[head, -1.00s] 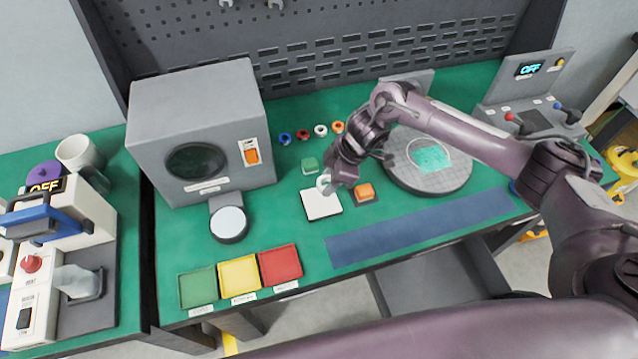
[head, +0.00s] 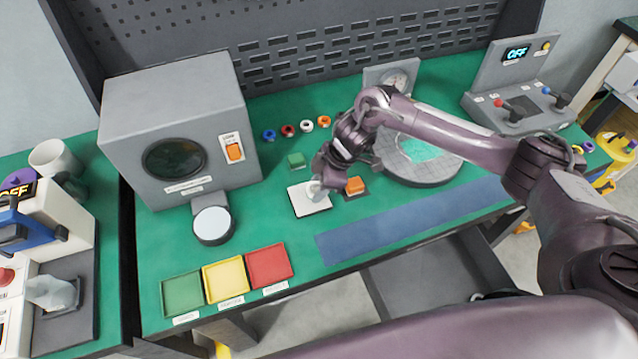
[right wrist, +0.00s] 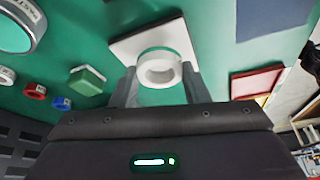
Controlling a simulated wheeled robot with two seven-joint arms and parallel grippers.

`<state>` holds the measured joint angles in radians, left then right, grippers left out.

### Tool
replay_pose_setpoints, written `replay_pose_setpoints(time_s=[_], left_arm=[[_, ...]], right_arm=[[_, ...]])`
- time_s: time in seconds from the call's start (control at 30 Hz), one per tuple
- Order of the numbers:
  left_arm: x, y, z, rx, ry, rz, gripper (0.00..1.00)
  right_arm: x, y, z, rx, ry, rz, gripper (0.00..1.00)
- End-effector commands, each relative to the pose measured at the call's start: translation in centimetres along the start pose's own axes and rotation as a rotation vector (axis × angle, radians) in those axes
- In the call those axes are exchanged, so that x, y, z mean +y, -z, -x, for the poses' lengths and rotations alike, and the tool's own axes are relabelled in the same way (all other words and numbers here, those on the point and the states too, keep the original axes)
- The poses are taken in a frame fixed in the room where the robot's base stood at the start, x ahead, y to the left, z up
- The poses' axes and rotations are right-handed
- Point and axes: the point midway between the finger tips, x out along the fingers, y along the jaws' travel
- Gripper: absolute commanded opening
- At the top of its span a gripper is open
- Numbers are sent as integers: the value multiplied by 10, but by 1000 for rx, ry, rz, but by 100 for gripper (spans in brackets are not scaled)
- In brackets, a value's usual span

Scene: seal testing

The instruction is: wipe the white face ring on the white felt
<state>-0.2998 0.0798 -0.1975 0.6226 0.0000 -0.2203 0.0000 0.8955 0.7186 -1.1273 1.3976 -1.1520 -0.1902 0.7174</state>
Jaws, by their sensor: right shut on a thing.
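The white face ring (right wrist: 160,68) is held between the fingers of my right gripper (right wrist: 162,88), its opening facing the wrist camera. In the head view the ring (head: 315,187) is over the upper right part of the white felt (head: 309,204), a flat square pad on the green bench. The felt also shows behind the ring in the right wrist view (right wrist: 126,47). The ring seems at or very close to the felt; I cannot tell whether they touch. My right gripper (head: 322,184) is shut on the ring. My left gripper is not in view.
An orange block (head: 354,185) on a dark pad stands right beside the gripper, and a green block (head: 296,160) stands behind the felt. Several small rings line the back. Green, yellow (head: 226,282) and red trays lie at the front; a blue mat (head: 400,222) lies to the right.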

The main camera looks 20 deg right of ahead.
Motion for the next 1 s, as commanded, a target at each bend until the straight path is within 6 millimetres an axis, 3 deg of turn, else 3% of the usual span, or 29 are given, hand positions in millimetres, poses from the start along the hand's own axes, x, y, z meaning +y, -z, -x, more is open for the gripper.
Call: replay_pose_setpoints(time_s=[0.53, 0.57, 0.67, 1.0], left_arm=[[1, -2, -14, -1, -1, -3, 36], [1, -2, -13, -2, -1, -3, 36], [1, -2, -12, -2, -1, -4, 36], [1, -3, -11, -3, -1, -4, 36]], right_arm=[[0, -8, -20, 1, 0, 0, 18], [0, -7, -18, 1, 0, 0, 44], [0, -7, -18, 0, 0, 0, 56], [0, -7, -17, 0, 0, 0, 56]])
